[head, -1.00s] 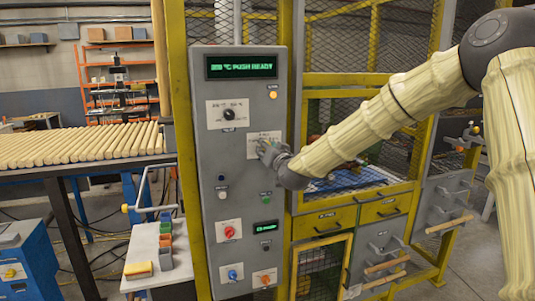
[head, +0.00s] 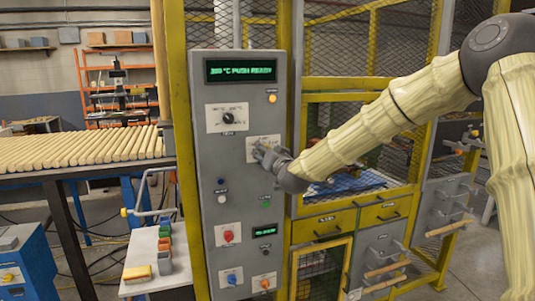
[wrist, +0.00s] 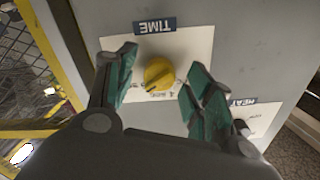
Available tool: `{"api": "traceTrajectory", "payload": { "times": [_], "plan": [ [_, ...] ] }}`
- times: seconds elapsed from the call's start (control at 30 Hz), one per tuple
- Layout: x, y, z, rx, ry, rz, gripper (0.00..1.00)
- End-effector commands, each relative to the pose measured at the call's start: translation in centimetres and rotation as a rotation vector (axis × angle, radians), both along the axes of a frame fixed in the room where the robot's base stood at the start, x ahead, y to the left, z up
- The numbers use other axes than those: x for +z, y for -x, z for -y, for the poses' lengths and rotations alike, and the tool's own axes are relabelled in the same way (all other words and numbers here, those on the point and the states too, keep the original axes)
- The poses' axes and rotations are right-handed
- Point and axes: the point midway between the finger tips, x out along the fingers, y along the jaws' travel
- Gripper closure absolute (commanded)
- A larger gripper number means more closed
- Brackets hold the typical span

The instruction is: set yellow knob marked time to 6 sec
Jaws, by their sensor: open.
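The yellow knob (wrist: 159,75) marked TIME sits on a white dial plate (wrist: 194,47) in the wrist view, which shows the panel upside down. Its dial marks are too small and partly covered to read. My gripper (wrist: 161,88) is open, with one green-padded finger on each side of the knob and a gap to both. In the head view my gripper (head: 268,155) is in front of the time plate (head: 262,141) and hides the knob.
The grey control panel (head: 239,179) has a black knob (head: 227,118) above and a red knob (head: 228,236), blue knob (head: 231,279) and orange knob (head: 265,284) below. A display (head: 241,70) reads PUSH READY. The yellow machine frame (head: 321,227) stands to the right.

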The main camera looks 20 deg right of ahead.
Motion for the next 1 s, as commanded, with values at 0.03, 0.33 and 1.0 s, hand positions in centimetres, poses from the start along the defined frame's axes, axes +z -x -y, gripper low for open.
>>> {"api": "traceTrajectory", "payload": {
  "times": [0.03,0.33,1.0],
  "plan": [
    [0.0,0.2,0.0,0.0,0.0,0.0,0.47],
    [0.1,4.0,0.1,0.001,-0.001,0.0,0.47],
    [0.0,11.9,0.6,-0.001,-0.001,0.001,0.47]
  ]
}}
